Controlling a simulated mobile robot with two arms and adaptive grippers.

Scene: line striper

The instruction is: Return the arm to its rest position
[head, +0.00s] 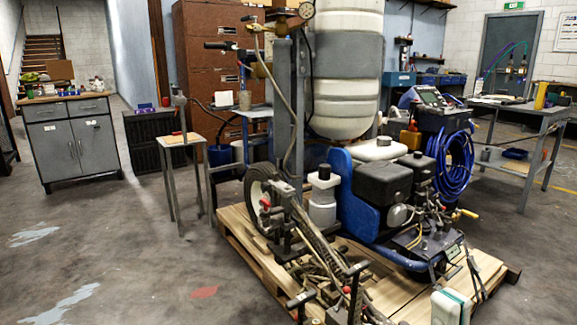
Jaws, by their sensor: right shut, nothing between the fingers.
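My left gripper is out of view. The line striper (370,195) stands on a wooden pallet (238,226) in the middle. It has a blue frame, a black tank, a wheel (258,200) and a coiled blue hose (450,165).
A large white tank (345,95) stands behind the striper. A white and green container (450,307) is at the bottom right. A grey cabinet (72,150) and a small stand (180,140) are at left, a workbench (520,110) at right. The floor at front left is clear.

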